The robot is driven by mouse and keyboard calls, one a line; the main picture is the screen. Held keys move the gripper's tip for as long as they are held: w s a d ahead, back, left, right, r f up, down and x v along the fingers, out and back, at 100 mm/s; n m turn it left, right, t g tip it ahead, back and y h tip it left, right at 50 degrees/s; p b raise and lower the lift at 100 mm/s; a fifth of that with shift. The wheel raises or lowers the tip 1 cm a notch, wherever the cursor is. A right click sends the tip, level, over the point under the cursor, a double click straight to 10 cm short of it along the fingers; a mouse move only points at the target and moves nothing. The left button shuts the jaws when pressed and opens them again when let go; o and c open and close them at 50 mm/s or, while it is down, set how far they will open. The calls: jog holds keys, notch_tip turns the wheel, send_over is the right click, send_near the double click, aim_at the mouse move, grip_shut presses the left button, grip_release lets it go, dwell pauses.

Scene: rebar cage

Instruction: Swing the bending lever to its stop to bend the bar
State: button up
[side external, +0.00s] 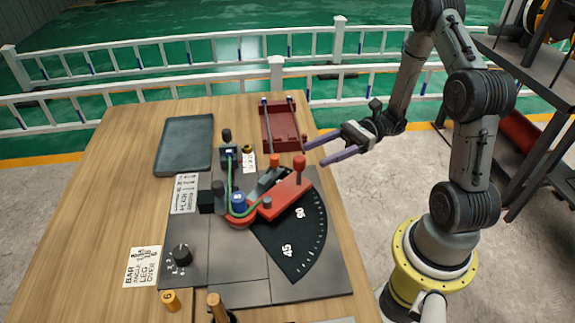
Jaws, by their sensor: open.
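The red bending lever (285,196) lies across the bending plate (240,288), with a red knob (299,163) standing at its outer end. It points up and right, near the 90 mark of the black angle scale (300,252). The green bar (229,180) runs from the clamp block (229,153) down to the blue-topped centre pin (238,200), then curves to the right along the lever. My gripper (314,152) is open and empty. Its two purple fingers point left, beyond the plate's upper right, close to the knob in the picture; the exact gap cannot be told.
A red tray fixture (270,128) with upright posts stands behind the lever, left of my fingers. A dark grey tray (186,145) lies at the back left. A black dial (181,254) and wooden-topped handles (215,303) are in front. The table's left side is mostly clear.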

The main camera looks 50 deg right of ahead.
aim_at(294, 164)
jog(key=x, duration=0.9)
jog(key=shift+a, duration=0.1)
grip_shut()
dwell(1.2)
